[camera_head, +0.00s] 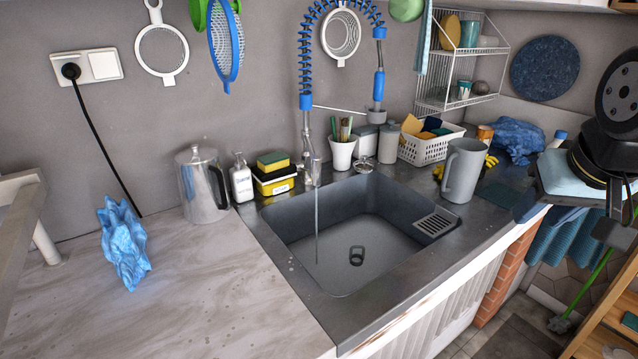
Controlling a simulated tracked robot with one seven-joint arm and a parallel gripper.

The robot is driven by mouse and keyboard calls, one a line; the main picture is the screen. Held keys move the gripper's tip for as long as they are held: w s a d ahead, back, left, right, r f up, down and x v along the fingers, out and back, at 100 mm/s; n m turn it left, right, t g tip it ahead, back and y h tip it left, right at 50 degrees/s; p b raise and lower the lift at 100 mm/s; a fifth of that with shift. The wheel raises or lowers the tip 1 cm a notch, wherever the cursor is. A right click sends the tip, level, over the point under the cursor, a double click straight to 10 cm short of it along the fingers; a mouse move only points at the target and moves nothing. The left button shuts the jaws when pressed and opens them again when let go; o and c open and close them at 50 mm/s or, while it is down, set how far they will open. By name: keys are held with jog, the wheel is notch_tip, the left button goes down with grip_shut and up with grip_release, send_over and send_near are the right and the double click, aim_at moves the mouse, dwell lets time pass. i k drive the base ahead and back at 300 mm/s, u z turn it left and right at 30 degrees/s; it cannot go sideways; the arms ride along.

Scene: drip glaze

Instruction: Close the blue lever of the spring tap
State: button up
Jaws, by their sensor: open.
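The spring tap (309,150) stands behind the sink, with a metal column and a blue coil spring (335,8) arching to the right. A blue sleeve (305,101) sits at the top of the column. A spray head with a blue grip (379,85) hangs at the right end of the spring. I cannot tell for sure which blue part is the lever, or how it is set. A thin stream of water (316,225) falls from the tap into the dark grey sink (345,225). My gripper is not clearly in view.
A steel jug (201,185), soap bottle (241,178) and yellow sponge box (274,182) stand left of the tap. A white cup of utensils (342,154) and grey pitcher (461,172) stand right. A blue crumpled cloth (124,245) lies on the left counter.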

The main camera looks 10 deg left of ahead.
aim_at(300, 165)
jog(key=u, duration=0.15)
jog(key=k, duration=0.25)
jog(key=u, duration=1.35)
jog(key=k, duration=1.1)
jog(key=z, duration=0.5)
jog(key=i, duration=1)
jog(key=z, duration=0.05)
